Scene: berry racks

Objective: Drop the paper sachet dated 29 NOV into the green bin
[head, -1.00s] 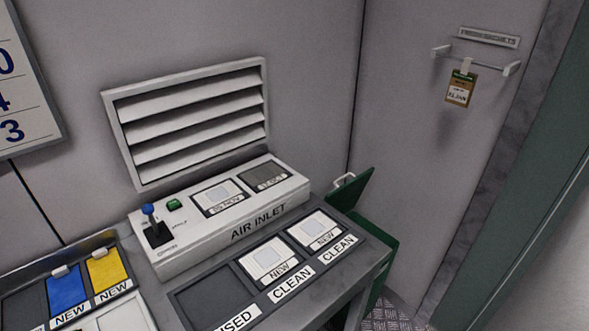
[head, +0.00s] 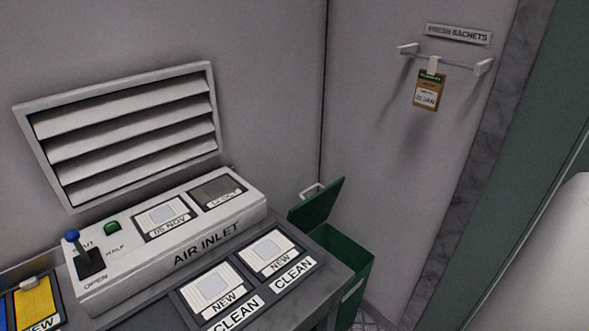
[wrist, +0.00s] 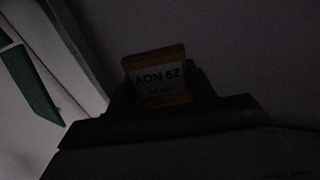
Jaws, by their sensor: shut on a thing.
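The paper sachet dated 29 NOV (wrist: 158,76) is in my gripper (wrist: 160,95), its print upside down in the wrist view. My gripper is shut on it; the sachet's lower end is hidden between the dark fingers. My gripper does not show in the head view. The green bin (head: 357,282) stands on the floor beyond the right end of the bench. Its lid (head: 317,204) is raised and tilted, with a pale handle. The inside of the bin is mostly hidden.
Another sachet, apparently dated JAN (head: 428,92), hangs on a wall rail (head: 446,63) under a FRESH SACHETS sign. The grey bench (head: 333,272) holds the AIR INLET box (head: 245,215) and pads marked NEW. A pale, smooth shape fills the right edge.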

